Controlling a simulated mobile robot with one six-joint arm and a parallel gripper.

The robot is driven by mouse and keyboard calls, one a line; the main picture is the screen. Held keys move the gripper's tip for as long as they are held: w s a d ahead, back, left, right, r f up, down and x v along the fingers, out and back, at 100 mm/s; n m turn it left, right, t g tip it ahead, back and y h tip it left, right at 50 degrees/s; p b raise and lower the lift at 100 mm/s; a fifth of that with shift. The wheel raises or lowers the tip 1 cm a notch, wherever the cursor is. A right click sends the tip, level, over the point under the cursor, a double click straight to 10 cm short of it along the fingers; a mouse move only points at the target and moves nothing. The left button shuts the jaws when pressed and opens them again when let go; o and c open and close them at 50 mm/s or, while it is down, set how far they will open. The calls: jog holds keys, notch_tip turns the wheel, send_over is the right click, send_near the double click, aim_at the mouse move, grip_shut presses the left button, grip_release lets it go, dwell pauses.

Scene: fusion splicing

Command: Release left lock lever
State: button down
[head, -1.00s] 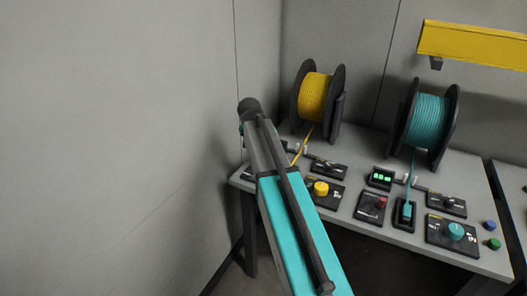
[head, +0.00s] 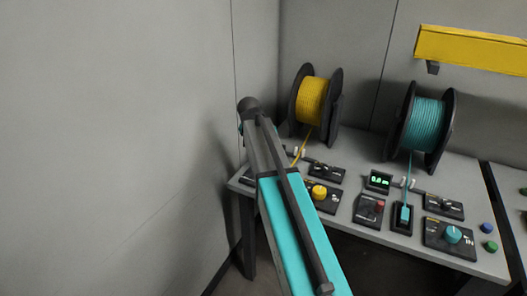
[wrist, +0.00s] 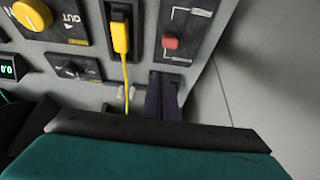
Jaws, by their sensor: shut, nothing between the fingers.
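In the wrist view a red knob (wrist: 171,43), which looks like the left lock lever, sits on a dark panel (wrist: 184,28) with white bracket marks. My gripper (wrist: 165,77) is shut and empty, with its dark fingers side by side just below that panel's near edge. The fingertips are apart from the red knob in the picture; the height between them is hard to tell. A yellow cable with its plug (wrist: 120,38) sits in a slot left of the panel. In the head view my arm hides the gripper and this panel.
A yellow knob (wrist: 32,15) and a small dark switch panel (wrist: 73,69) lie left of the cable. In the head view a yellow spool (head: 312,101) and a teal spool (head: 428,124) stand on the grey bench (head: 462,252). The wall (head: 110,150) is close on the left.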

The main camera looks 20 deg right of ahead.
jog(key=v, duration=0.9)
jog(key=shift+r+b, duration=0.25)
jog(key=shift+b, duration=0.15)
dwell(0.5)
